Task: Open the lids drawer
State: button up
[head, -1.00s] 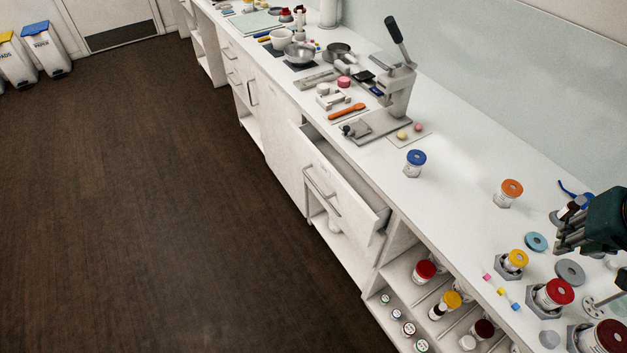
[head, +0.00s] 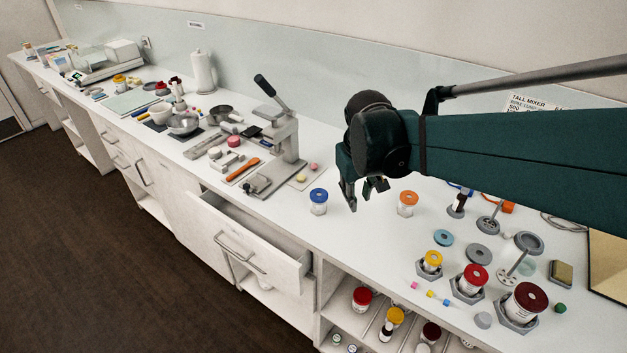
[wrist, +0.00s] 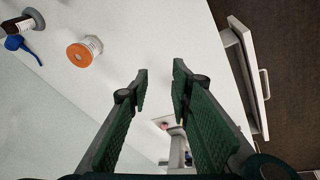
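A white drawer (head: 272,256) under the worktop stands partly pulled out, with a bar handle (head: 240,254) on its front. I can read no label on it, so I cannot tell whether it is the lids drawer. The drawer front (wrist: 246,62) and its handle (wrist: 266,84) also show at the right of the wrist view. My gripper (head: 367,198) is open and empty above the worktop, behind and right of the drawer, apart from the handle. Its two green fingers (wrist: 160,68) stand spread in the wrist view. The drawer's contents are not visible.
A blue-lidded jar (head: 318,202) and an orange-lidded jar (head: 408,203) stand near my gripper. A lever press (head: 283,140) stands behind the drawer. Several jars in hexagonal holders, including a red-lidded one (head: 475,280), crowd the right. The floor (head: 80,260) before the drawer is clear.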

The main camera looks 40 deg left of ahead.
aim_at(230, 249)
jog(key=s+a+f+n, duration=0.1)
jog(key=s+a+f, duration=0.1)
jog(key=a, duration=0.4)
jog(key=s+a+f+n, duration=0.1)
jog(key=s+a+f, duration=0.2)
jog(key=a, duration=0.4)
jog(key=s+a+f+n+g, duration=0.1)
jog(key=s+a+f, duration=0.2)
jog(key=a, duration=0.4)
jog(key=shift+s+a+f+n+h, duration=0.15)
jog(key=shift+f+n+h, duration=0.15)
jog(key=shift+f, duration=0.1)
jog(key=s+a+f+n, duration=0.3)
jog(key=s+a+f, duration=0.8)
jog(key=s+a, duration=0.3)
jog(key=shift+a+h, duration=0.4)
jog(key=shift+a, duration=0.2)
jog(key=shift+f, duration=0.1)
jog(key=shift+w+f+b, duration=0.2)
jog(key=shift+w+f, duration=0.05)
jog(key=shift+f, duration=1)
jog(key=shift+w+f+b, duration=0.2)
jog(key=shift+f+b, duration=0.05)
jog(key=shift+f, duration=1.05)
jog(key=shift+w+f+b, duration=0.2)
jog(key=shift+w+f, duration=0.05)
jog(key=shift+f, duration=1)
jog(key=shift+c, duration=0.2)
grip_shut()
